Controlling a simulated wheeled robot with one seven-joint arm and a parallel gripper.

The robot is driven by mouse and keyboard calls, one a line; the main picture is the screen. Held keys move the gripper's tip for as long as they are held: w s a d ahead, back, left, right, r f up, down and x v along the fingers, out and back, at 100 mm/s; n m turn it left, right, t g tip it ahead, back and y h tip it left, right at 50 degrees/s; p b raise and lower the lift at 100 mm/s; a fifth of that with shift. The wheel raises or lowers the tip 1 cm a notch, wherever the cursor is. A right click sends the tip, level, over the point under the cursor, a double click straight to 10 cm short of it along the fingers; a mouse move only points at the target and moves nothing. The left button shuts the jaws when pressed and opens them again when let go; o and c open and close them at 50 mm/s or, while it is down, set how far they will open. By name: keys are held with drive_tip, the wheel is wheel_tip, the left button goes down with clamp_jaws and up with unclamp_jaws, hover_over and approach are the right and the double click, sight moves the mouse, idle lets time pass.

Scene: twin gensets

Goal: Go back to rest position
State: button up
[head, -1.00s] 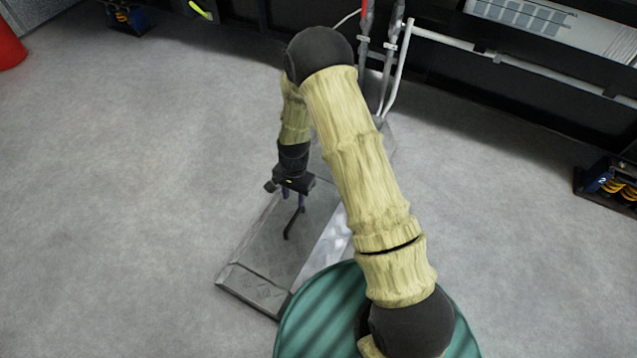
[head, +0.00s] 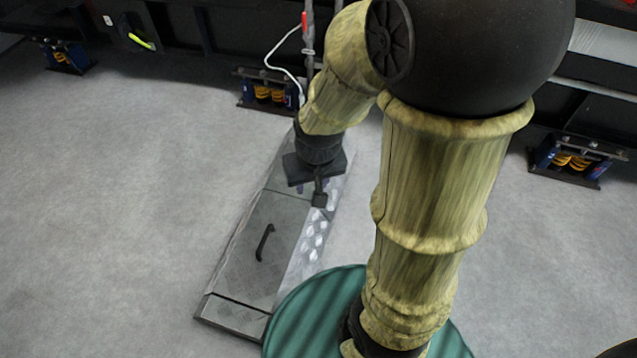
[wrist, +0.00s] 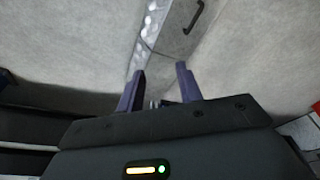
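My gripper (head: 318,192) hangs over the far part of the floor plate, beyond the dark handle (head: 265,242) and to its right in the head view. In the wrist view the two purple fingers of my gripper (wrist: 160,70) stand apart with nothing between them. The handle also shows in the wrist view (wrist: 194,17), beyond the fingers and clear of them. It sits on a grey hatch panel (head: 278,215) that looks closed and flat. The fingertips are partly hidden in the head view.
A dark frame with blue and yellow spring mounts (head: 268,92) runs along the back. Another mount (head: 572,160) stands at the right. A red-handled valve and pipe (head: 308,30) rise behind my arm. Bare grey floor (head: 120,200) lies open at the left.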

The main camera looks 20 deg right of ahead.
drive_tip(key=shift+s+d+r+n, duration=0.2)
drive_tip(key=shift+s+r, duration=0.1)
drive_tip(key=shift+s, duration=0.2)
drive_tip(key=shift+s+d+r+n, duration=0.15)
drive_tip(key=shift+s+r, duration=0.1)
drive_tip(key=shift+s, duration=0.25)
drive_tip(key=w+p+v, duration=0.3)
drive_tip(key=p+v, duration=1.3)
drive_tip(key=p, duration=0.1)
drive_tip(key=w+r+p+v, duration=0.1)
drive_tip(key=w+p+v, duration=0.2)
drive_tip(key=p+v, duration=1.3)
drive_tip(key=w+r+p+v, duration=0.1)
drive_tip(key=w+p+v, duration=0.3)
drive_tip(key=p+v, duration=1.3)
drive_tip(key=shift+r+p, duration=0.3)
drive_tip(key=shift+w, duration=0.15)
